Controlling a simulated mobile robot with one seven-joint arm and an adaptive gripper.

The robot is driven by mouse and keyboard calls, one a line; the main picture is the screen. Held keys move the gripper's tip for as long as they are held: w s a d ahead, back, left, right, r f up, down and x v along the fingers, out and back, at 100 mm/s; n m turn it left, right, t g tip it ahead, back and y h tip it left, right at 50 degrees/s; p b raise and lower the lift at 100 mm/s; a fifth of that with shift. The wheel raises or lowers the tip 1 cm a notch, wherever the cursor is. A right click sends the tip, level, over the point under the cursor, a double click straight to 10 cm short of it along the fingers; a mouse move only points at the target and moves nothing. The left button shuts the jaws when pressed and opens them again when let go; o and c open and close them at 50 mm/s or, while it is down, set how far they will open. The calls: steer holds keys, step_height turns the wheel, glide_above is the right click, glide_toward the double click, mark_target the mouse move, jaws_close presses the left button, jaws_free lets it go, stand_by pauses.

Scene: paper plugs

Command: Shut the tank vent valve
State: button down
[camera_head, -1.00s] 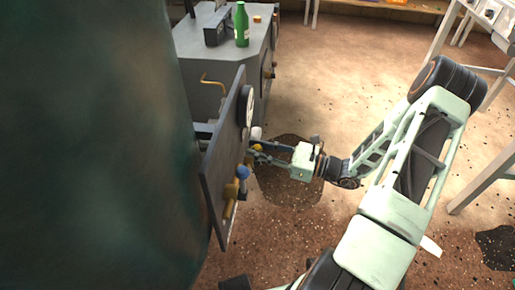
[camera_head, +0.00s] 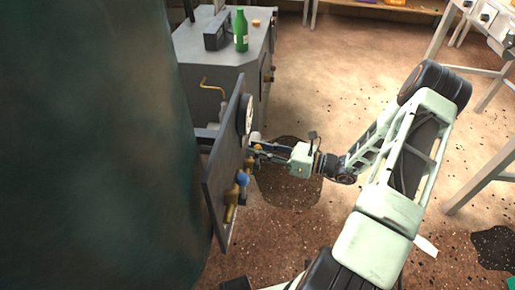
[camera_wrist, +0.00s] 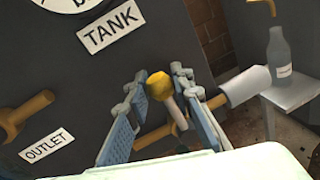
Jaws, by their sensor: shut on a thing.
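A dark upright panel (camera_head: 222,165) stands beside the large green tank (camera_head: 95,140). My gripper (camera_head: 257,152) is at its right face, below the round gauge (camera_head: 248,114). In the wrist view the two blue-grey fingers (camera_wrist: 161,92) are closed around a lever with a rounded yellow end (camera_wrist: 160,86). Its pale stalk runs down to a brass pipe (camera_wrist: 150,138) ending in a light grey cylinder (camera_wrist: 245,85). A TANK label (camera_wrist: 110,27) sits above, and an OUTLET label (camera_wrist: 46,146) lies to the left. No vent label shows. The lever's base is partly hidden.
A blue-handled valve on a brass pipe (camera_head: 231,205) sits lower on the panel, near my gripper. A grey cabinet (camera_head: 218,50) with a green bottle (camera_head: 241,30) stands behind. A dark patch (camera_head: 288,185) lies on the floor beneath my gripper. Table legs (camera_head: 485,165) stand at the right.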

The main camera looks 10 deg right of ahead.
steer(key=c, duration=1.7)
jaws_free()
steer(key=shift+o, duration=0.2)
steer(key=v, duration=1.2)
steer(key=shift+a+f, duration=0.1)
